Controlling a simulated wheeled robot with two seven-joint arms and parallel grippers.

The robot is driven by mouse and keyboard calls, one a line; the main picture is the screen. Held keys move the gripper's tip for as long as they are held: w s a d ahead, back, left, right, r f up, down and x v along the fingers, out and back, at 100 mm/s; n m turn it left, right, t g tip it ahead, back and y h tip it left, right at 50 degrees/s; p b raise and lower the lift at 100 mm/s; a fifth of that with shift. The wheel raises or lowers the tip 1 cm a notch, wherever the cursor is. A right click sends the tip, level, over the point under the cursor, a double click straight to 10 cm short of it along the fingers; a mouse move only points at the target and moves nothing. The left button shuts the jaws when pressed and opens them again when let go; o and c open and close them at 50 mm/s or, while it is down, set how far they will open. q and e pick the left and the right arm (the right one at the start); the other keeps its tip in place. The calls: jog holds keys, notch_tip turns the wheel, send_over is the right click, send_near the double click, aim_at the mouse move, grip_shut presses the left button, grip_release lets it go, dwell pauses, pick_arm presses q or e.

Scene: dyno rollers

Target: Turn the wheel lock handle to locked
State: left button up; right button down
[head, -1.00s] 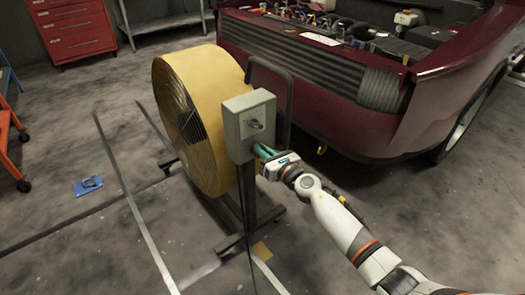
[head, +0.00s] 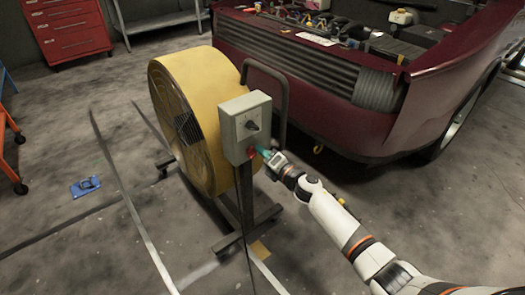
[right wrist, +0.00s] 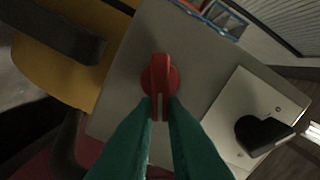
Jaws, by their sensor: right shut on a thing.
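The grey control box (head: 242,108) stands on a post beside a large yellow drum fan. A red handle (head: 250,152) sits low on its front face, mostly hidden by my gripper in the head view. In the right wrist view the red handle (right wrist: 160,72) points up and down the picture on a round red base. My right gripper (head: 260,150) is shut on the red handle; its green fingertips (right wrist: 160,108) pinch the handle's lower end. My left gripper is not in view.
A black knob (head: 251,126) sits above the red handle on the box, and shows at the right of the wrist view (right wrist: 262,132). The yellow fan (head: 210,110) is left of the box. A dark red car (head: 330,120) with its hood open stands behind. Floor in front is clear.

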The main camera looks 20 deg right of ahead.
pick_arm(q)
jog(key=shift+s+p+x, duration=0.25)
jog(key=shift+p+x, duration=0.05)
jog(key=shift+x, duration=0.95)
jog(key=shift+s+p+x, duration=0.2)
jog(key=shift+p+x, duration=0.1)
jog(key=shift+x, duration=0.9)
pick_arm(e)
jog(key=shift+d+f+m, duration=0.1)
jog(key=shift+f+m, duration=0.1)
jog(key=shift+m, duration=0.75)
jog(key=shift+a+f+m, duration=0.1)
jog(key=shift+f+m, duration=0.1)
jog(key=shift+m, duration=0.8)
jog(key=shift+d+f+m, duration=0.1)
jog(key=shift+f+m, duration=0.1)
jog(key=shift+m, duration=0.75)
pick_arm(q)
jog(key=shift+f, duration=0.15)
pick_arm(e)
jog(key=c, duration=1.5)
grip_release()
